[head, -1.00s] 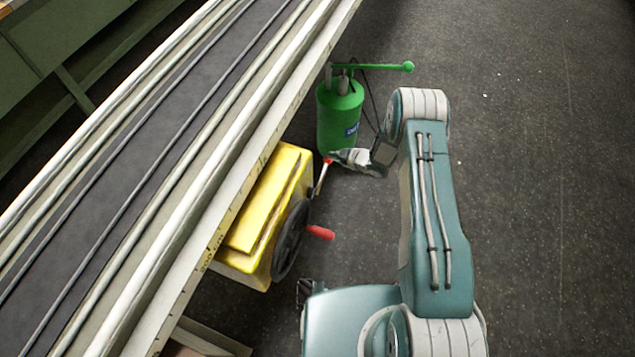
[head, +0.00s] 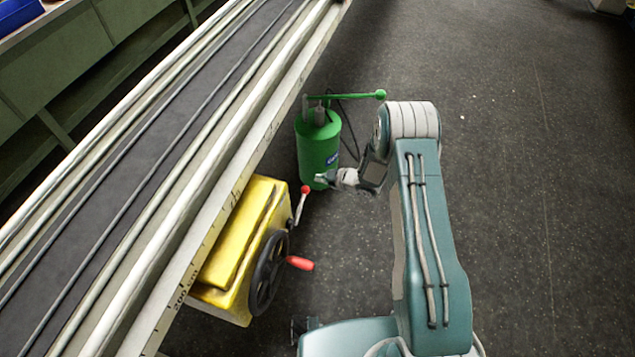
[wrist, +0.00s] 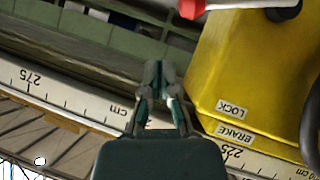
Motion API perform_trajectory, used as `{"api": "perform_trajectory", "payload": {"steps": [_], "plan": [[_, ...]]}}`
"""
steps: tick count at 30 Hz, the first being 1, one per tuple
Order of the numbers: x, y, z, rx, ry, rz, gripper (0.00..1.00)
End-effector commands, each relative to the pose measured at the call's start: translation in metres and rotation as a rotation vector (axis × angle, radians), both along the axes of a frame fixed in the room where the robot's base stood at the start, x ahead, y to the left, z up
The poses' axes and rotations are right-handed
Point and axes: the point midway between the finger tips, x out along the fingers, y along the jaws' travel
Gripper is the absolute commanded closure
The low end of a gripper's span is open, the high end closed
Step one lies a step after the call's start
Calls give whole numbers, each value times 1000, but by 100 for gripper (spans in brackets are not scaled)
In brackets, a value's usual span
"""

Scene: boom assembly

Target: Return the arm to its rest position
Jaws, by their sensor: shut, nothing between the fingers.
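My arm stands bent at the right of the head view, its upper link upright. My gripper (head: 322,179) reaches left from the wrist, small in the head view, in front of the green cylinder. In the wrist view my gripper (wrist: 161,95) shows its fingers together with nothing between them. A red-knobbed lever (head: 303,200) on the yellow box (head: 238,235) is just below and left of the gripper, apart from it. In the wrist view the yellow box (wrist: 250,75) carries LOCK and BRAKE labels.
A long boom rail (head: 150,190) with a cm scale runs diagonally along the left. A black handwheel (head: 268,272) with a red handle (head: 300,263) is on the yellow box. The green cylinder pump (head: 318,150) stands behind the gripper. Floor to the right is clear.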

Motion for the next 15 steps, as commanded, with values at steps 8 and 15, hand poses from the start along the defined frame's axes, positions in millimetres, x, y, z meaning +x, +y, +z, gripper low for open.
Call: {"api": "perform_trajectory", "payload": {"steps": [8,15], "plan": [[-14,-37,29,2,-2,-1,100],[-22,-57,43,8,0,1,100]]}}
